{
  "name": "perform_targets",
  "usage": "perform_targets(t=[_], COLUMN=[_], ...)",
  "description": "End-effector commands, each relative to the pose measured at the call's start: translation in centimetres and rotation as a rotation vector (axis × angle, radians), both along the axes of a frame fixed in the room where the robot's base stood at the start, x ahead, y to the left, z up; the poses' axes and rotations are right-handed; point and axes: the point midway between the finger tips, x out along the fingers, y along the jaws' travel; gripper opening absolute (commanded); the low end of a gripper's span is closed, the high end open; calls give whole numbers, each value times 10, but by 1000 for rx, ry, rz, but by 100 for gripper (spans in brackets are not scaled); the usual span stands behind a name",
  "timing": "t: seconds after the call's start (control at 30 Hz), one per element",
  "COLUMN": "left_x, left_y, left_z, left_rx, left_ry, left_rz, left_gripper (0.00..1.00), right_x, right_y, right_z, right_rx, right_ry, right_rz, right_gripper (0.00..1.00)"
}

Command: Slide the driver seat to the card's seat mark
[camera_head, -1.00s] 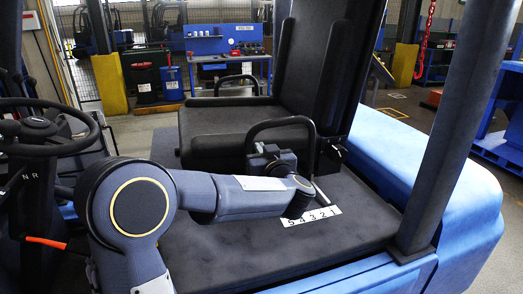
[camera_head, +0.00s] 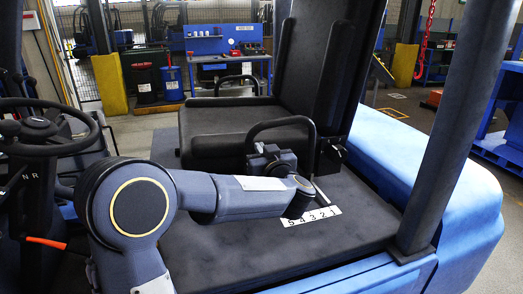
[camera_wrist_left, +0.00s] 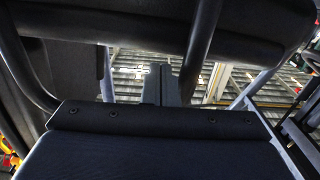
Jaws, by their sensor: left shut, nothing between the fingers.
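The dark driver seat (camera_head: 215,120) stands on a dark deck, its tall backrest (camera_head: 312,55) to the right and a looped armrest (camera_head: 283,122) on its near side. A white number strip (camera_head: 312,217) reading 5 4 3 2 1 lies on the deck, and a thin pale pointer (camera_head: 320,190) ends close above it. My left gripper (camera_head: 265,155) is at the seat's near side, below the armrest loop, shut with nothing held. Whether it touches the seat I cannot tell. My left arm hides part of the deck. I cannot make out a card. My right gripper is not in view.
A steering wheel (camera_head: 42,130) and an orange-tipped lever (camera_head: 45,242) stand at the left. A dark post (camera_head: 455,130) rises at the right beside the blue bodywork (camera_head: 440,180). The deck right of the strip is clear. A blue workbench (camera_head: 225,45) stands far behind.

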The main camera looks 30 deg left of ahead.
Motion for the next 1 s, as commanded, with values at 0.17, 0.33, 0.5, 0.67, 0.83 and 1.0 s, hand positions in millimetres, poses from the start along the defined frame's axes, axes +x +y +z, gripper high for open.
perform_targets(t=[0.17,0.33,0.5,0.67,0.83,1.0], left_x=[0,0,-1,-5,-9,-13], left_y=[0,0,1,4,8,12], left_z=[0,0,0,0,0,1], left_rx=[0,0,0,0,0,1], left_ry=[0,0,0,0,0,-1], left_rz=[0,0,0,1,0,3], left_gripper=[0,0,0,0,0,0], right_x=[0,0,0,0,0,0], right_y=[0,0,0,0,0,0], right_z=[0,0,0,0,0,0], right_rx=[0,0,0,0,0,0], right_ry=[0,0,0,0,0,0], right_rz=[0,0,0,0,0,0], right_gripper=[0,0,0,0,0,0])
